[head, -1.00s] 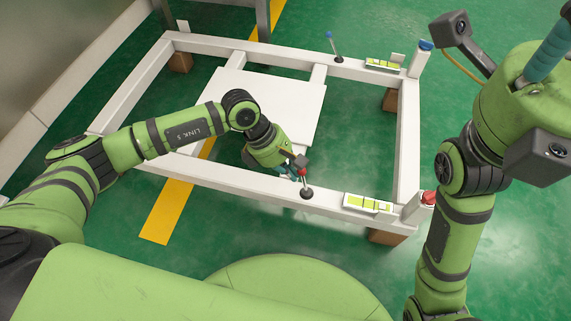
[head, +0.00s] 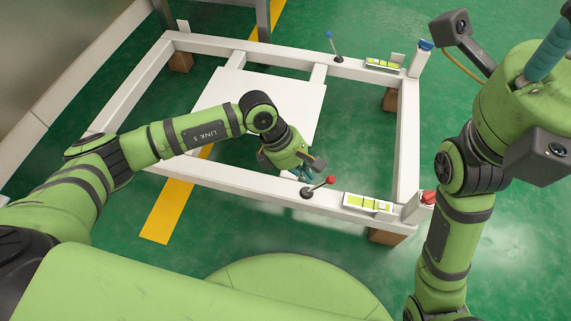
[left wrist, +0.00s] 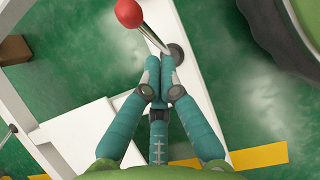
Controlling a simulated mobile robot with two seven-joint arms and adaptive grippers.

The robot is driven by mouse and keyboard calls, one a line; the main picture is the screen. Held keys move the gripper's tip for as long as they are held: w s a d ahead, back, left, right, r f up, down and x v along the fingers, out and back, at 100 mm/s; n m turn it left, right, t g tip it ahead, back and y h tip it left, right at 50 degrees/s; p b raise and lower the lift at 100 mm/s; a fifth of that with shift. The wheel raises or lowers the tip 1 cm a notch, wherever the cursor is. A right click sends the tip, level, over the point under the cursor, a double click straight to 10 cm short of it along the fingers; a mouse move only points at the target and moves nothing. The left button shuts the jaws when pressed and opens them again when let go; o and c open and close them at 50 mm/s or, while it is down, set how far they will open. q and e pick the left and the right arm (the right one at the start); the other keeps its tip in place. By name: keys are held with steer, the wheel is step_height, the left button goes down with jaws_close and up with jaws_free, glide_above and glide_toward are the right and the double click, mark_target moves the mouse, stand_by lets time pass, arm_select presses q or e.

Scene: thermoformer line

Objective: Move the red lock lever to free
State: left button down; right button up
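The red lock lever has a red knob (head: 330,181) and a thin metal shaft on a dark round base (head: 307,193) on the near white rail. It leans to the right in the head view. My left gripper (head: 306,174) is just behind the lever, its fingers partly hidden by my wrist. In the left wrist view the teal fingers (left wrist: 161,78) are together with nothing between them, beside the foot of the lever's shaft; contact is unclear. The red knob (left wrist: 128,13) is beyond the fingertips. My right gripper (head: 549,47) shows only partly, at the upper right edge.
A label plate (head: 368,203) and a red-capped corner post (head: 428,198) lie right of the lever. A blue-knobbed lever (head: 334,48) stands on the far rail. A white panel (head: 235,92) spans the frame.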

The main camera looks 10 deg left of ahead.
arm_select(q)
steer(key=shift+a+f, duration=0.1)
steer(key=shift+a, duration=0.05)
steer(key=shift+a+f, duration=0.2)
steer(key=shift+a, duration=0.2)
steer(key=p+v, duration=0.4)
steer(key=v, duration=0.3)
stand_by(2.0)
